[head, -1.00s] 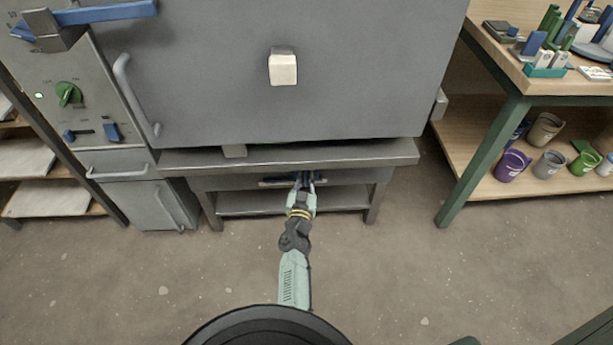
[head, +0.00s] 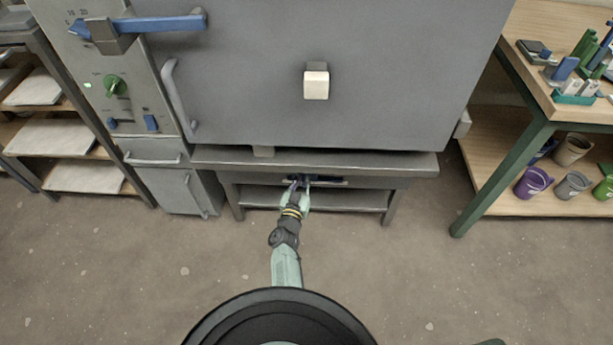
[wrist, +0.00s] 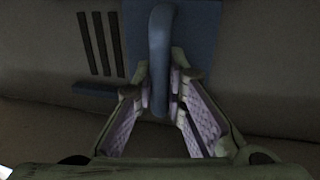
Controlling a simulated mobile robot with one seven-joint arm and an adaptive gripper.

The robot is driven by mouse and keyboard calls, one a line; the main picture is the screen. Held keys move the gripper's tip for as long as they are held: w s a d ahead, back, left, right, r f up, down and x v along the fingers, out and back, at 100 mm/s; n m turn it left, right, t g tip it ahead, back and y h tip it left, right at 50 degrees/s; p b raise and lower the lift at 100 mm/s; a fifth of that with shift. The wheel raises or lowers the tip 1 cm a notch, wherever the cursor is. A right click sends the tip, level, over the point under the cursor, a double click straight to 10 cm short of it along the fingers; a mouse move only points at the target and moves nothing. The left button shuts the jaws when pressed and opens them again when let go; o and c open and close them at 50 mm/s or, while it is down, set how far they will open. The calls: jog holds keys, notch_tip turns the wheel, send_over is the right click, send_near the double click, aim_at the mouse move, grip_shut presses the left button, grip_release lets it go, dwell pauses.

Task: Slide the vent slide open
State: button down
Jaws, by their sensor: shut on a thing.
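The vent slide is a blue plate (wrist: 200,42) with an upright rounded blue handle (wrist: 160,60), seen in the wrist view. Several dark vent slots (wrist: 101,44) show uncovered to the left of the plate.
The grey kiln (head: 400,80) stands above on its stand (head: 405,163), with a ledge over the slide. A control panel with a green knob (head: 115,85) is at left. A workbench (head: 540,110) with buckets beneath stands at right. The floor in front is clear.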

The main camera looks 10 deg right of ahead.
jog(key=c, duration=1.6)
grip_release()
jog(key=v, duration=1.2)
